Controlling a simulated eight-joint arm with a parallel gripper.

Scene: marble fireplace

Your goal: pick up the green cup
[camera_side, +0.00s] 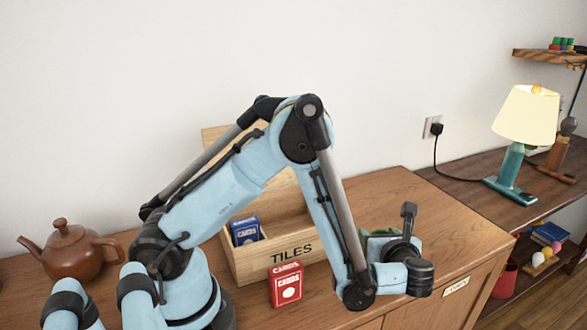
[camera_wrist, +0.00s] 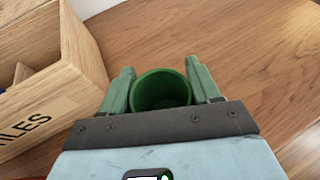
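The green cup (camera_wrist: 160,92) shows in the wrist view with its open mouth facing the camera, between the two green fingers of my gripper (camera_wrist: 158,72). The left finger is very close to the cup's side, and a narrow gap shows by the right finger. My gripper looks open around the cup; its lower contact is hidden. In the side view my wrist hides most of the gripper, and only a bit of green shows behind it, right of the tiles box. I cannot tell there which part is cup.
A wooden box marked TILES (camera_side: 290,262) stands left of my gripper; a blue card box (camera_side: 245,231) is in it and a red card box (camera_side: 286,285) in front. A brown teapot (camera_side: 72,252) and a lit lamp (camera_side: 525,117) stand farther off. The cabinet top right of the cup is clear.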

